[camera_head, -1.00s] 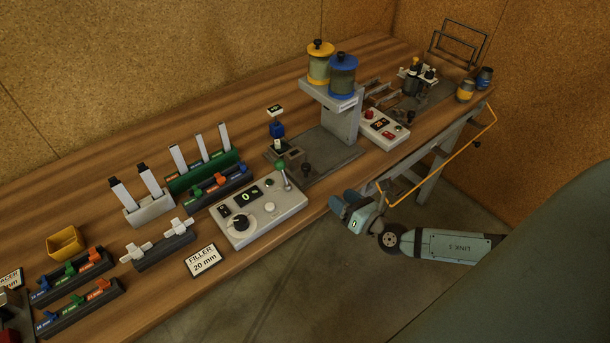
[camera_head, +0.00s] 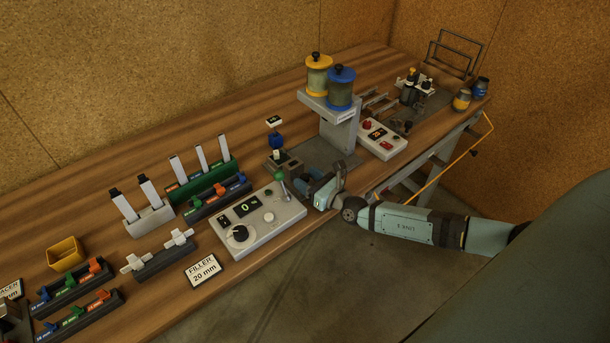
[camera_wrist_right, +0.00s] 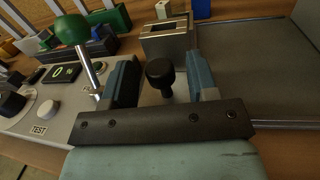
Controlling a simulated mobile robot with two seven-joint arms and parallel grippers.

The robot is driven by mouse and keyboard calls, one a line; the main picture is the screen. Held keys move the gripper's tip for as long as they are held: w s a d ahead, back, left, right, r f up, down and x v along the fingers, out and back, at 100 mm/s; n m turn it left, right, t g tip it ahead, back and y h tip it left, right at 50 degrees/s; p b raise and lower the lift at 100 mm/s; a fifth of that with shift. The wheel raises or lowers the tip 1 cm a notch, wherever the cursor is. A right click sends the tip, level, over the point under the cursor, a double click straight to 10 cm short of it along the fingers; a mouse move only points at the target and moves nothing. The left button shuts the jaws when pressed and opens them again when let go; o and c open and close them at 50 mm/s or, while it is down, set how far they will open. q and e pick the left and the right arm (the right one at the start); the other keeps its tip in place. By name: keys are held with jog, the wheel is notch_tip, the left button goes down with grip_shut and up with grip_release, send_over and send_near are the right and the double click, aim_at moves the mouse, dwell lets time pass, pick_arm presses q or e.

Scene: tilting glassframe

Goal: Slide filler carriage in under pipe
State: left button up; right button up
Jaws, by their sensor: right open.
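A black knob (camera_wrist_right: 160,74) stands in front of the block. My right gripper (camera_head: 307,186) is open, low at the front of the plate. In the wrist view its two blue fingers (camera_wrist_right: 163,82) stand either side of the knob, with gaps. My left gripper is not in view.
A control box (camera_head: 264,237) with a green-topped lever (camera_head: 281,181) stands close left of the gripper. A column with yellow (camera_head: 318,76) and blue (camera_head: 341,89) tanks rises behind. Another control box (camera_head: 381,140) is to the right. The plate (camera_wrist_right: 255,65) right of the fingers is clear.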

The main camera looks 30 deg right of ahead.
jog(key=shift+w+a, duration=0.15)
jog(key=shift+w, duration=0.45)
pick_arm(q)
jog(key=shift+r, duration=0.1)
